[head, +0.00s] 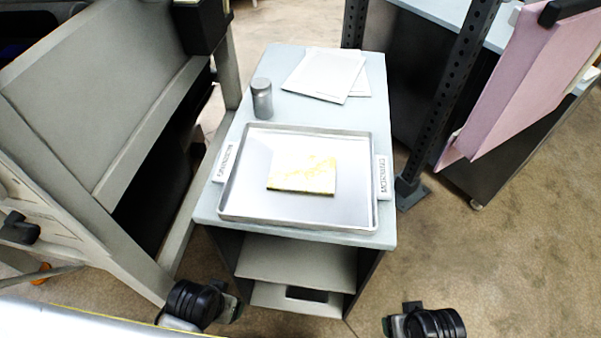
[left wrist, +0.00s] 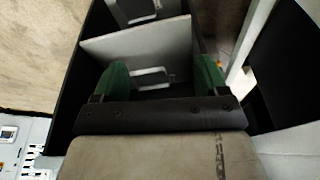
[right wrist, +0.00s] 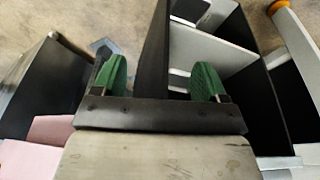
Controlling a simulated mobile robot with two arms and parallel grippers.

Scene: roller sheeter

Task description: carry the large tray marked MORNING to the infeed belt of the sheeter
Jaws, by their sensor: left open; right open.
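The large metal tray (head: 255,212) lies flat on the pale top of a small cart (head: 380,235), near its front edge. A pale yellow slab (head: 302,173) lies in it. White labels sit at its left side (head: 226,162) and right side (head: 382,177); their sideways lettering is small, and the right one seems to read MORNING. My left gripper (left wrist: 163,80) is open and empty, with the cart's shelves beyond its green fingertips. My right gripper (right wrist: 159,80) is open and empty, facing the cart's dark side panel and shelves. Both are low in front of the cart, apart from the tray.
A grey canister (head: 261,98) and white sheets (head: 325,74) stand behind the tray on the cart top. A big grey machine (head: 95,100) is close on the left. A dark perforated post (head: 445,100) and pink panel (head: 525,80) are on the right. Floor (head: 475,250) is clear at front right.

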